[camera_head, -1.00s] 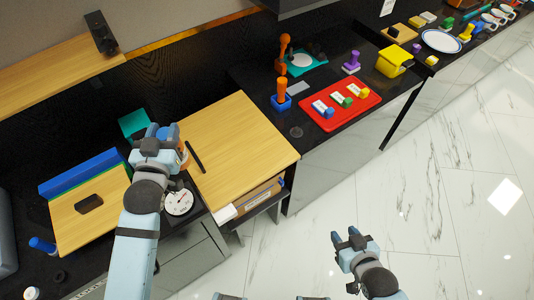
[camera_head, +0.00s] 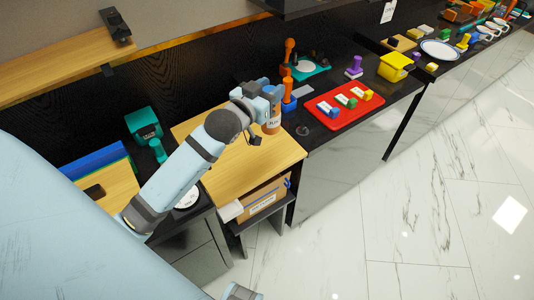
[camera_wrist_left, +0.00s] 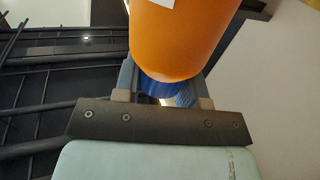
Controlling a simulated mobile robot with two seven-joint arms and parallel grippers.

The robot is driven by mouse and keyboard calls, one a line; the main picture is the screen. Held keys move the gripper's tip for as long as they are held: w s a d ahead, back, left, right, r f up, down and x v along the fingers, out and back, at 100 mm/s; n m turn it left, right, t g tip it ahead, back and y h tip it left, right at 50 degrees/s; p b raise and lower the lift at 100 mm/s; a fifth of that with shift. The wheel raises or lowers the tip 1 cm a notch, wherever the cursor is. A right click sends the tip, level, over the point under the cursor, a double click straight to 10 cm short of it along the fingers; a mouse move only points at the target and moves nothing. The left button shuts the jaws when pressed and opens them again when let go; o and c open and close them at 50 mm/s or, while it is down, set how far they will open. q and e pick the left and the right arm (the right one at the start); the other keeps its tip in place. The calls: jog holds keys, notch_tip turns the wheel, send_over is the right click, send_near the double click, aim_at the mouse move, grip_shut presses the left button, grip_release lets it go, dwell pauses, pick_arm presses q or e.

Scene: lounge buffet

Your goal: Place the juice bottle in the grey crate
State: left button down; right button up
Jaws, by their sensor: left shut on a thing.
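My left gripper (camera_head: 262,98) is shut on the juice bottle (camera_head: 272,124), an orange bottle with a pale label. It holds the bottle over the right back part of the wooden top; I cannot tell how high. In the left wrist view, the orange bottle (camera_wrist_left: 180,40) fills the space between the fingers, with something blue just below it. I cannot make out a grey crate in either view.
The wooden top (camera_head: 250,170) has bare room at its front. A red tray (camera_head: 343,106) with small blocks, an orange-handled stamp (camera_head: 288,92) and a yellow bin (camera_head: 394,68) stand to the right. A teal device (camera_head: 146,124) stands left. My arm hides much of the left side.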

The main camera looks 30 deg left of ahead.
pick_arm(q)
jog(key=w+a+r+b, duration=0.2)
jog(key=w+a+b, duration=0.1)
jog(key=w+a, duration=0.15)
notch_tip(320, 180, down, 19)
jog(key=s+b, duration=0.1)
jog(key=shift+a+f, duration=0.15)
jog(key=shift+f, duration=0.05)
jog(key=c, duration=0.7)
grip_release()
jog(key=shift+f, duration=0.1)
